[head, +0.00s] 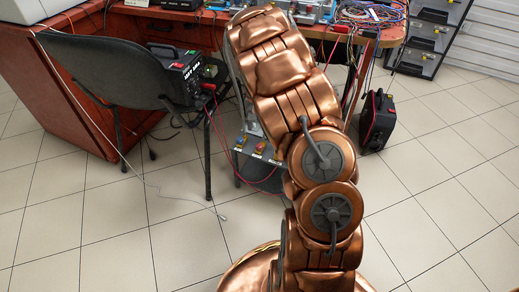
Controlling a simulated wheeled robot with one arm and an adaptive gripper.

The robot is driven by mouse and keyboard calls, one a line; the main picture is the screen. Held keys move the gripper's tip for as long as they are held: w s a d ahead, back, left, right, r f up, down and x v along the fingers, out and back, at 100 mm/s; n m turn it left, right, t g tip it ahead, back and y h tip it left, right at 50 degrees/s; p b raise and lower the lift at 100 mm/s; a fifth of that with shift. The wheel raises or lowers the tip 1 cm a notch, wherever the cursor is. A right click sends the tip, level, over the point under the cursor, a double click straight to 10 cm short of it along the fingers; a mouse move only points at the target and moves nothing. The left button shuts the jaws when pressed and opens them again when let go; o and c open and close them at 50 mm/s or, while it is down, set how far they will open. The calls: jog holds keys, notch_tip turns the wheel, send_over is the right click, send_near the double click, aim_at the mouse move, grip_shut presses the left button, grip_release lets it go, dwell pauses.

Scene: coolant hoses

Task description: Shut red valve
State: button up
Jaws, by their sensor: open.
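My copper-coloured arm rises from the bottom middle to the top middle of the head view. My gripper is not visible; the arm's far end blocks part of the scene. A low grey unit (253,171) stands on the floor behind the arm, partly hidden by it.
A dark chair (105,70) holds a black power box (176,74) with red leads hanging down. A wooden desk (55,95) stands behind it. A black case (377,120) stands on the floor at right. A white cable lies at left. Tiled floor (450,180) is clear at right.

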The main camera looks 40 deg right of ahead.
jog(key=b, duration=0.2)
send_over(259, 145)
notch_tip(259, 145, down, 6)
jog(key=shift+f, duration=0.2)
notch_tip(259, 145, down, 8)
jog(key=shift+r+b, duration=0.25)
jog(key=shift+b, duration=0.7)
grip_shut()
